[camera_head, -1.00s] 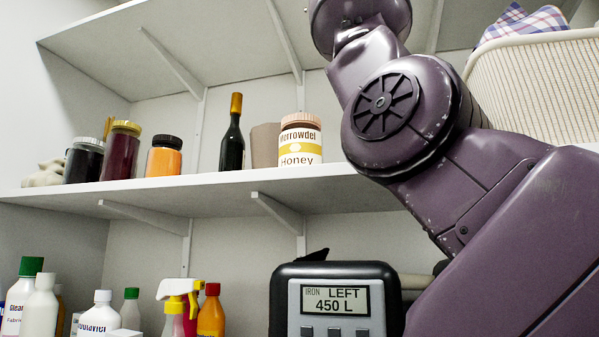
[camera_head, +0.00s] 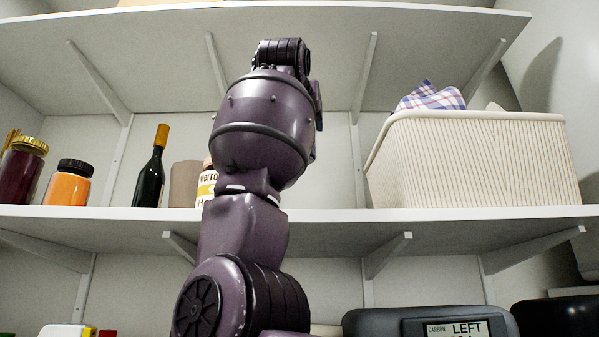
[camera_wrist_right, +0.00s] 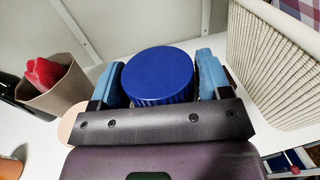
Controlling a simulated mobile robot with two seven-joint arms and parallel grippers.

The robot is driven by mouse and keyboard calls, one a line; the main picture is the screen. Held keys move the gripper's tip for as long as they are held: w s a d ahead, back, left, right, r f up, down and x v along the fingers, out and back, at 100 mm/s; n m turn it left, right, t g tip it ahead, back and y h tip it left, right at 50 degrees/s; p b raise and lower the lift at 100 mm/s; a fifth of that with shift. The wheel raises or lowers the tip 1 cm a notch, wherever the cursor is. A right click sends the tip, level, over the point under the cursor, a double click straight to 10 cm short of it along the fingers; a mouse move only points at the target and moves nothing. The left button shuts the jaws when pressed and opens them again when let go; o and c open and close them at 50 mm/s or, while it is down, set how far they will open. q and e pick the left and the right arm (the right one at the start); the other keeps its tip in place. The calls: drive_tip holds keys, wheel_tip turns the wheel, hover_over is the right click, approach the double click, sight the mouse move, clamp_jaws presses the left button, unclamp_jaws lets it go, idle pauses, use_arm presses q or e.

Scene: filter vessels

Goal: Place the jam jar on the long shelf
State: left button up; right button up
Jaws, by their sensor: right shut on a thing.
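In the right wrist view a jar with a ribbed blue lid (camera_wrist_right: 158,85) sits between the two blue fingers of my right gripper (camera_wrist_right: 161,72), which is shut on it. Its body and label are hidden, so I cannot tell its contents. The white long shelf (camera_head: 340,216) crosses the head view. My right arm rises in front of it and hides the gripper and held jar there. The wrist view shows the jar between the honey jar's lid (camera_wrist_right: 70,122) and a basket. I cannot tell whether it touches the shelf. My left gripper is not in view.
The cream basket (camera_head: 480,160) with checked cloth stands on the shelf at right. The honey jar (camera_head: 205,187), a beige cup (camera_head: 185,184), a dark bottle (camera_head: 150,175) and an orange jar (camera_head: 68,184) stand at left. Clear shelf shows between my arm and the basket.

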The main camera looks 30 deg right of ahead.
wheel_tip(320, 180, down, 8)
drive_tip(key=shift+f, duration=1.5)
drive_tip(key=shift+s, duration=0.1)
drive_tip(key=shift+f, duration=0.1)
drive_tip(key=o, duration=1.2)
